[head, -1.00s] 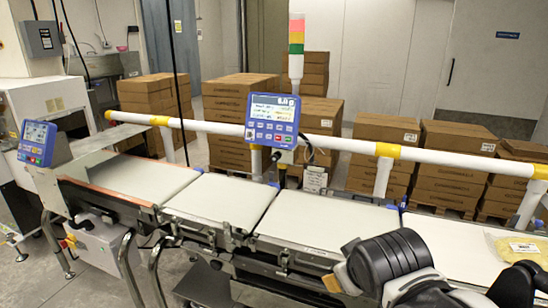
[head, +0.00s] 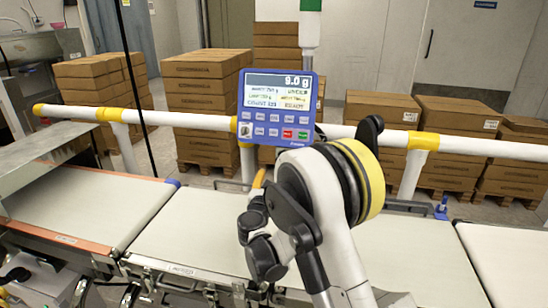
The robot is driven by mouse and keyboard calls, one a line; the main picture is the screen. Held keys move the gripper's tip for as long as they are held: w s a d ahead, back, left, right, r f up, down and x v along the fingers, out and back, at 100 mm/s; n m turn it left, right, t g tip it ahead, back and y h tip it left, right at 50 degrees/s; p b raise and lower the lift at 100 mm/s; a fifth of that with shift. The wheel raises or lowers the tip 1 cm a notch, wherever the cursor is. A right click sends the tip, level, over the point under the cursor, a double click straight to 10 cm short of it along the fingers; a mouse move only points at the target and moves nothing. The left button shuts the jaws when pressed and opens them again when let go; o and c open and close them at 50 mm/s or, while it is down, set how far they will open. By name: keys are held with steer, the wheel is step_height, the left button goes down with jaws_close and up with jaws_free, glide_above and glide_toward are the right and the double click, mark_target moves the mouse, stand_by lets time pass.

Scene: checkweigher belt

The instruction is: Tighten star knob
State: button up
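I cannot pick out a star knob for certain. A small blue knob-like part (head: 440,208) stands at the far edge of the belts, right of my arm, too small to tell its shape. Another small blue part (head: 173,182) sits at the far corner of the left belt. My arm fills the middle of the view, in front of the belt and just below the display unit (head: 277,107). Of my gripper (head: 258,180), only what looks like a tan fingertip shows left of the arm. The rest is hidden, and so is anything at the fingers.
A white guard rail (head: 200,121) with yellow joints runs behind the belts. The left belt (head: 90,205) and the middle belt (head: 190,228) are bare where visible. Stacked cartons (head: 205,105) stand behind the rail. A metal hood (head: 50,155) covers the far left.

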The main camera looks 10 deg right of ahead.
steer(key=b+x, duration=0.3)
steer(key=x, duration=0.7)
steer(key=shift+w, duration=0.4)
steer(key=shift+c, duration=0.5)
steer(key=c, duration=1.1)
